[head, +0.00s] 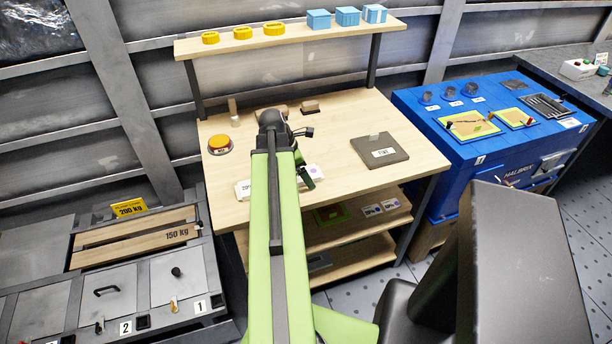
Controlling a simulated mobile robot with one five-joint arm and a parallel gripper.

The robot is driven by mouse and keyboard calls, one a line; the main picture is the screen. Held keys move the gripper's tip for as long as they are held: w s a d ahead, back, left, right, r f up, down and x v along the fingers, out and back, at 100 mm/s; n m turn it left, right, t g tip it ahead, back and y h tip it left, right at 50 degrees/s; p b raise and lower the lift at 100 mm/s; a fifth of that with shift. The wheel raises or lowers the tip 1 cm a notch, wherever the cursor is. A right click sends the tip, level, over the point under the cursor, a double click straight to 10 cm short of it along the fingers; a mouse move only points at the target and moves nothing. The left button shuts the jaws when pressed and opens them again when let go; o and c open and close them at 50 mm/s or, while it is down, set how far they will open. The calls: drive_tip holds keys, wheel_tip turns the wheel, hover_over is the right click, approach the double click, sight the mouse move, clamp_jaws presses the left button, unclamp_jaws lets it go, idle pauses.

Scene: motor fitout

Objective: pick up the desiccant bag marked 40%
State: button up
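I cannot make out a 40% mark in the head view. A small white item with a purple dot (314,170) lies on the wooden bench, right of my arm and partly covered by it. Another white item (243,188) with dark lettering too small to read surely lies left of my arm, its right part hidden. Either may be a desiccant bag; I cannot tell. My green arm reaches over the bench. Its dark and green end part with my gripper (307,181) shows close beside the white item with the purple dot. The fingers are too small and covered to tell their state.
The wooden bench (345,113) carries a grey plate (398,152) at right and an orange-topped round button (220,143) at left. Yellow rings and blue boxes stand on the shelf (290,35) above. A blue cabinet (420,120) adjoins at right, grey drawers at lower left.

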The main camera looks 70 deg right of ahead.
drive_tip(key=shift+c, duration=0.4)
drive_tip(key=c, duration=1.5)
